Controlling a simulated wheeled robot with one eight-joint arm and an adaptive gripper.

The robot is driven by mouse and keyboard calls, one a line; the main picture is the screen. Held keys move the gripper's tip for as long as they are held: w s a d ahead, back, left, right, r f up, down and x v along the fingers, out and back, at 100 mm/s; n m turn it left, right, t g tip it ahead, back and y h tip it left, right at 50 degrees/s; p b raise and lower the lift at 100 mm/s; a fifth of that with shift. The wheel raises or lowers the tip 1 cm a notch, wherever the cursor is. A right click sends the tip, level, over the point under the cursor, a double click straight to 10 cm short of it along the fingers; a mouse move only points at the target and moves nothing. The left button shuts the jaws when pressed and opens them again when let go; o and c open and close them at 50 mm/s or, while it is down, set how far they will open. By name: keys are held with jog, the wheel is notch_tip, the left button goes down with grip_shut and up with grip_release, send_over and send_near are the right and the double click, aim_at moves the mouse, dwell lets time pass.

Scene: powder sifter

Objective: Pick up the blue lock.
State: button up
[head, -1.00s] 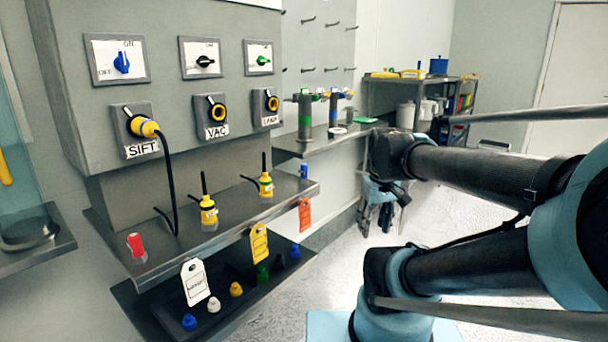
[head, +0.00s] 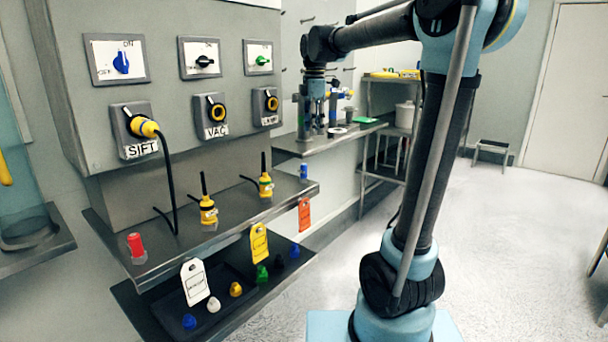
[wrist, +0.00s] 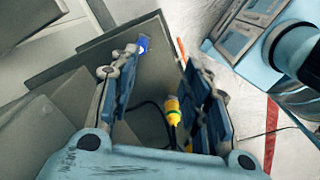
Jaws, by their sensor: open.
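The blue lock (head: 303,171) stands small and upright at the right end of the upper grey shelf (head: 230,225). In the wrist view the blue lock (wrist: 144,44) shows near the shelf's corner, just beyond the left fingertip and partly covered by it. My gripper (head: 319,125) points downward and appears above the blue lock in the head view, apart from it. In the wrist view my gripper (wrist: 164,58) is open, with nothing between its fingers but a view of the shelf and a yellow plug (wrist: 173,111) below.
A red lock (head: 136,247) stands at the shelf's left end. Two yellow plugs with black cords (head: 208,211) stand between. Several coloured knobs (head: 235,289) sit on the lower shelf. Open floor lies to the right.

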jog(key=w+a+r+n, duration=0.1)
jog(key=w+a+n, duration=0.1)
jog(key=w+a, duration=0.15)
send_near(304, 164)
jog(key=shift+n, duration=0.3)
jog(key=f, duration=0.5)
jog(key=shift+w+a, duration=0.25)
jog(key=shift+d+f, duration=0.2)
jog(key=shift+f, duration=2.8)
jog(key=shift+c, duration=0.3)
grip_shut()
